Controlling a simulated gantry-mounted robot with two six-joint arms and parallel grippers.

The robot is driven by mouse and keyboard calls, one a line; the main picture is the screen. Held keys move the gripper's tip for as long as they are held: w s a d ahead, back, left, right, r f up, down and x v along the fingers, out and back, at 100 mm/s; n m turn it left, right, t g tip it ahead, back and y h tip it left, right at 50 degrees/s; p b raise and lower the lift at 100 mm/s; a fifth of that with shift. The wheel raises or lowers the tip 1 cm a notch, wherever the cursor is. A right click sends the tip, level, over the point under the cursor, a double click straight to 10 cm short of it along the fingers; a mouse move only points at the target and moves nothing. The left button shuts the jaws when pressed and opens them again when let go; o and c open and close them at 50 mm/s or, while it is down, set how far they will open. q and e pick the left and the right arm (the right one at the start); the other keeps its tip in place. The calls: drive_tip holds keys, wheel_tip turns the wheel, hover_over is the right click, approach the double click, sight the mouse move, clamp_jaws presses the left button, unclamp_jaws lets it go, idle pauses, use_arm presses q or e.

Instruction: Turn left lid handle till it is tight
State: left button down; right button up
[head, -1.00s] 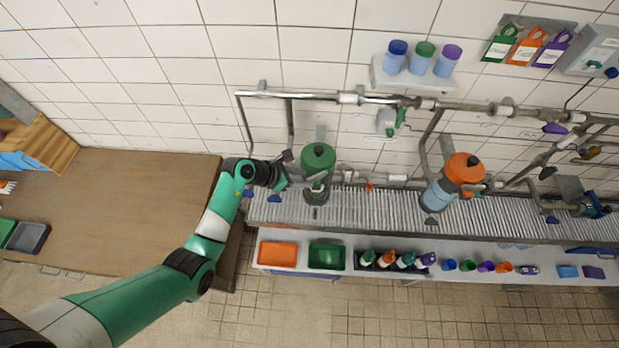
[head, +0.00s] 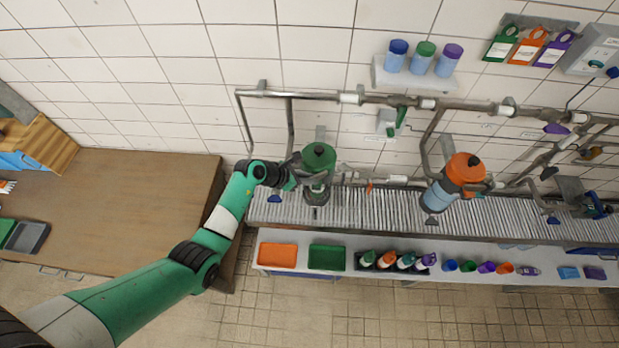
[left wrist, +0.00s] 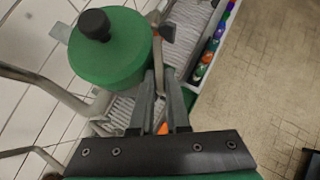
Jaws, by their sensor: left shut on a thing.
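The left vessel has a round green lid (head: 319,156) with a black knob on top. The lid fills the upper left of the left wrist view (left wrist: 108,58). A grey metal handle (left wrist: 158,62) runs beside the lid and down between my fingers. My left gripper (head: 297,172) reaches in from the left at the lid's side. In the left wrist view, its two fingers (left wrist: 161,88) are close together around the grey handle. The exact contact is partly hidden by the fingers. My right gripper does not show.
An orange-lidded vessel (head: 465,168) stands further right on the grated bench (head: 380,209). A grey pipe (head: 320,96) runs along the wall above. An orange tray (head: 278,254), a green tray (head: 327,257) and several bottles line the front shelf. A brown table (head: 120,205) is at left.

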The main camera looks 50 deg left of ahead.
use_arm(q)
drive_tip(key=shift+w+a+f+m+h+b, duration=0.1)
drive_tip(key=shift+a+f+m+h+b, duration=0.1)
drive_tip(key=shift+m+h+b, duration=0.55)
drive_tip(key=shift+w+a+r+m+g+h+b, duration=0.15)
drive_tip(key=shift+m+g+h+b, duration=0.55)
drive_tip(key=shift+b, duration=0.8)
drive_tip(key=shift+w+a+m+g+h+b, duration=0.15)
drive_tip(key=shift+m+h+b, duration=0.1)
drive_tip(key=shift+m+b, duration=1.05)
drive_tip(key=shift+a+r+m+g+h+b, duration=0.1)
drive_tip(key=shift+m+g+h+b, duration=0.4)
drive_tip(key=shift+b, duration=1.25)
drive_tip(key=c, duration=0.9)
unclamp_jaws()
drive_tip(key=shift+f, duration=0.1)
